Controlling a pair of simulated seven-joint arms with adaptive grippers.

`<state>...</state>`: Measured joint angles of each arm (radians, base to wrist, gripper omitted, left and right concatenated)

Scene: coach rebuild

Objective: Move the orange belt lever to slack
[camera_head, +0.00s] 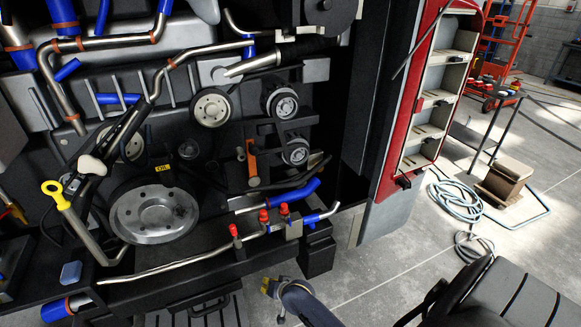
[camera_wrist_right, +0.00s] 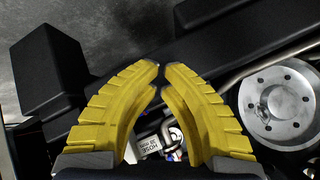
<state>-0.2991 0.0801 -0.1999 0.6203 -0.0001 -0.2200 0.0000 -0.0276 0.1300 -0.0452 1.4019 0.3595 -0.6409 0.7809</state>
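The orange belt lever (camera_head: 251,160) stands nearly upright on the engine in the head view, right of the large silver pulley (camera_head: 155,210) and left of the small lower pulley (camera_head: 296,151). My right gripper (camera_head: 268,287) is low in the head view, below the pipe, well apart from the lever. In the right wrist view its yellow ribbed fingers (camera_wrist_right: 160,70) curve towards each other, with a narrow gap at the tips and nothing held. The lever is not identifiable in that view. My left gripper is not clearly visible.
A metal pipe (camera_head: 180,264) with red-capped valves (camera_head: 264,216) crosses in front of the engine. A black block (camera_head: 318,258) juts out at its right end, also in the wrist view (camera_wrist_right: 48,72). A yellow ring handle (camera_head: 51,187) is at left.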

